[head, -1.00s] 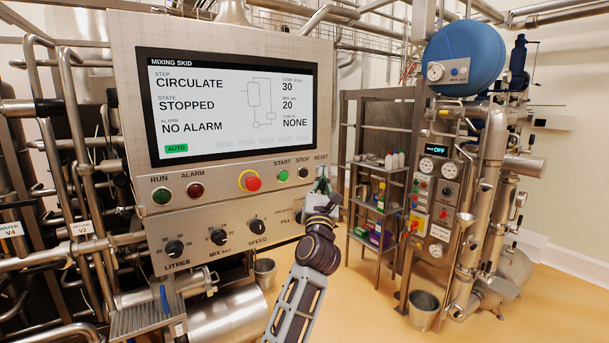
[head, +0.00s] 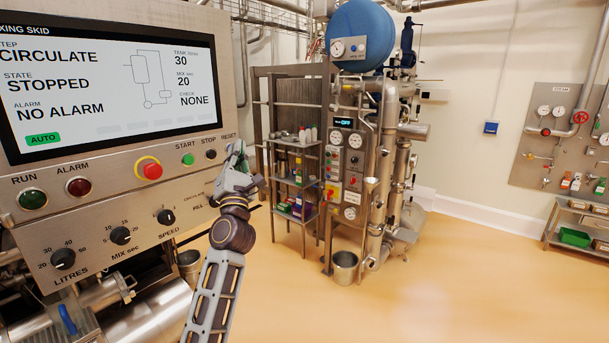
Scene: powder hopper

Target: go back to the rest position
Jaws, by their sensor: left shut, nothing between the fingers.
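My left gripper (head: 237,158) is shut and empty. It is raised at the right edge of the mixing skid control panel (head: 105,240), near the reset label. I cannot tell whether its fingertips touch the panel. My left forearm comes up from the bottom of the view. The panel's screen (head: 105,80) reads circulate, stopped, no alarm. The green start button (head: 187,159) and black stop button (head: 211,154) show just left of the gripper. My right gripper is not in view.
A metal shelf rack (head: 292,185) with bottles and boxes stands behind the gripper. To its right is a piped unit with a blue tank (head: 361,35) and a metal bucket (head: 344,267). A steam board (head: 565,135) hangs at far right. The orange floor (head: 460,285) is clear at right.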

